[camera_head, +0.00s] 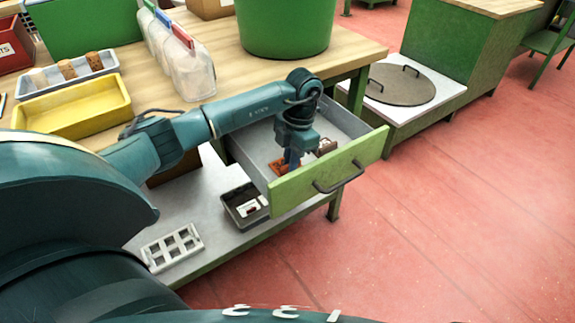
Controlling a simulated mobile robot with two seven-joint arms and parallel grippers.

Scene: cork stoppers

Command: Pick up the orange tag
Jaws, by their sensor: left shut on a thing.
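The orange tag (279,166) is a small orange-brown piece inside the open drawer (324,182) of the wooden-topped bench. My left gripper (291,164) points down into the drawer, its fingers beside and partly over the tag. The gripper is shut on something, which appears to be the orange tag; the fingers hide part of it. A small brownish item (326,147) lies in the drawer to the right of the fingers. My right gripper does not show.
The drawer's green front (330,172) with its dark handle borders the gripper. A dark grey tray (246,207) and a white slotted rack (173,248) are on the lower shelf. A yellow tray (73,106), a cork tray (66,84) and a green tub (287,25) stand on the bench.

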